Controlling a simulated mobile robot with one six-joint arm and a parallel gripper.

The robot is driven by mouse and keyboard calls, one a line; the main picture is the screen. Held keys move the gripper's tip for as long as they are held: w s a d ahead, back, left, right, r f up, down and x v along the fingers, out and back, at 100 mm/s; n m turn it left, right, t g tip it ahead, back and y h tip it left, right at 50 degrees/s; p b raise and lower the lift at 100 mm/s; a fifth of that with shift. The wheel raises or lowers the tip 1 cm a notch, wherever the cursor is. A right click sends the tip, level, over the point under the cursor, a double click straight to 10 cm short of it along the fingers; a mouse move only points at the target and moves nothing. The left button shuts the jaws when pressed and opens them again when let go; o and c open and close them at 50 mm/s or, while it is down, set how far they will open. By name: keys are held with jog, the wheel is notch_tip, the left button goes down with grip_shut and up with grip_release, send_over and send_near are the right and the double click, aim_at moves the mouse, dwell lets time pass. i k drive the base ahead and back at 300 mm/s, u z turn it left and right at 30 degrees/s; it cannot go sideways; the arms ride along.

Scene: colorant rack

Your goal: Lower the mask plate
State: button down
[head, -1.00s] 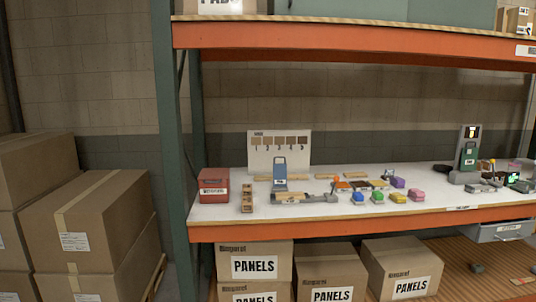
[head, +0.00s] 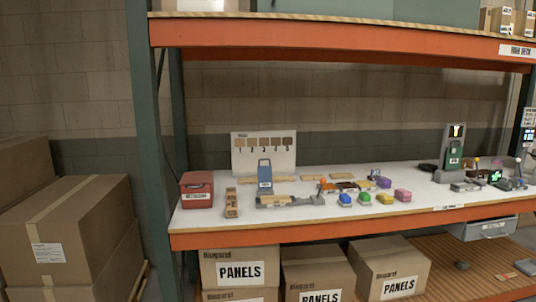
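A blue plate (head: 265,174) with a white label stands upright at the back of a low grey fixture (head: 312,200) on the white bench. It is probably the mask plate, but its label is too small to read. A light wooden piece (head: 275,200) lies on the fixture in front of the plate. My gripper is in neither frame, and the plate stands untouched.
A red box (head: 196,189) and a wooden rack (head: 231,202) stand left of the fixture. Several coloured blocks, including a blue one (head: 345,199), lie to its right. A sample board (head: 264,153) stands behind. A green-grey device (head: 453,157) stands further right. Orange beams edge the shelves.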

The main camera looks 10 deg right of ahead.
aim_at(265, 179)
jog(key=i, duration=0.85)
jog(key=u, duration=0.05)
